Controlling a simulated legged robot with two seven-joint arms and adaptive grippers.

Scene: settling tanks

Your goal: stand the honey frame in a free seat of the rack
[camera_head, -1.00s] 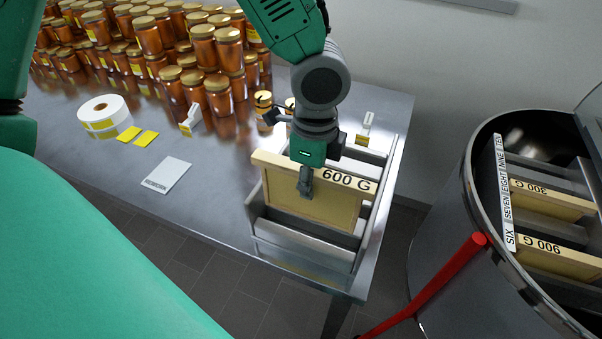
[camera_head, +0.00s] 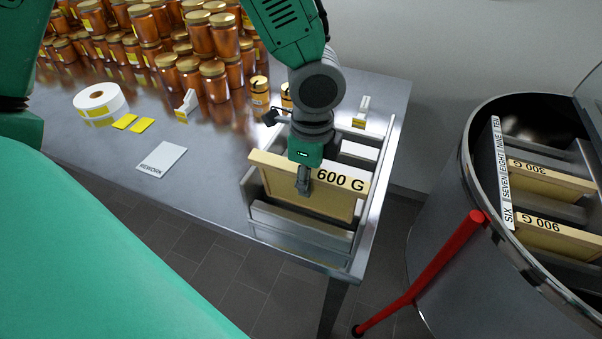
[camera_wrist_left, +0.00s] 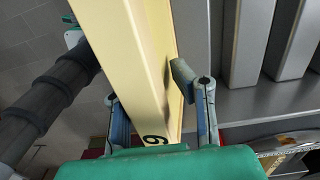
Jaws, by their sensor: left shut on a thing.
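The honey frame (camera_head: 300,190), a pale wooden frame marked 600 G, is upright at the rack (camera_head: 374,220) on the table's right end. My left gripper (camera_head: 304,182) is shut on its top bar from above. In the left wrist view the top bar (camera_wrist_left: 125,60) lies between the two fingers (camera_wrist_left: 160,100). The frame's lower edge is inside the rack's outline, but I cannot tell whether it rests in a seat. Grey slats of the rack show in the left wrist view (camera_wrist_left: 250,45). My right gripper is not in view.
A steel drum (camera_head: 460,200) at right holds frames marked 300 G (camera_head: 545,180) and 900 G (camera_head: 550,235). A red bar (camera_head: 440,265) stands at its side. Many honey jars (camera_head: 165,40), a label roll (camera_head: 100,98) and a REWORK card (camera_head: 162,155) are on the table.

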